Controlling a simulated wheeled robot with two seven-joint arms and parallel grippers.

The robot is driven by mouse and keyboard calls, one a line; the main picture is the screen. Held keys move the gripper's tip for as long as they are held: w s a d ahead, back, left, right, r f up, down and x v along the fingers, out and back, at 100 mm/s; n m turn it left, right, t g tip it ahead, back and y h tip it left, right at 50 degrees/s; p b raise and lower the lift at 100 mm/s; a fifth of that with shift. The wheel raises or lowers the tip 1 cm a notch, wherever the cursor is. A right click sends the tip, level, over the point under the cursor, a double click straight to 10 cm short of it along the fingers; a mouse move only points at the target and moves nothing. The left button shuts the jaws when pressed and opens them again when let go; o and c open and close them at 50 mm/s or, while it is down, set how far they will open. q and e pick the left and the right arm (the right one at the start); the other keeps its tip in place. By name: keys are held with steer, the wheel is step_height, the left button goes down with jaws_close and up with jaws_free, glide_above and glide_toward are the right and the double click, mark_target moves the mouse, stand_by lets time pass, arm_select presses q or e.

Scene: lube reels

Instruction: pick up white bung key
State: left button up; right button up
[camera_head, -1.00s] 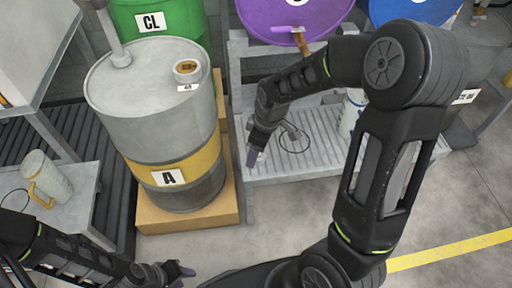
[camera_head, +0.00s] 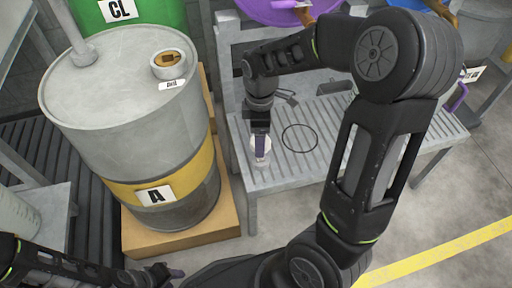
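A small whitish thing (camera_head: 265,161), which may be the white bung key, is at the tip of my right gripper (camera_head: 261,150) on the slatted grey bench. The gripper covers much of it, so its shape is unclear. My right gripper points down, its fingers seen edge-on, and I cannot tell whether they are open or touch it. A grey jointed piece (camera_head: 287,97) shows just right of that wrist; I cannot tell what it is. My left gripper (camera_head: 168,273) is low at the left, in front of the pallet, with its fingers unclear.
A grey drum (camera_head: 80,130) with a yellow band and label A stands on a pallet (camera_head: 180,240), left of the bench (camera_head: 340,155). A brass-coloured bung fitting (camera_head: 169,63) is on its top. A black ring (camera_head: 299,138) lies on the bench. The floor in front is clear.

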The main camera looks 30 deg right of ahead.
steer(key=shift+f+b, duration=0.4)
steer(key=shift+f, duration=0.85)
step_height(320, 180, down, 5)
steer(key=shift+d+f+b, duration=0.1)
steer(key=shift+f+b, duration=0.05)
steer(key=shift+b, duration=1.05)
steer(key=c, duration=1.5)
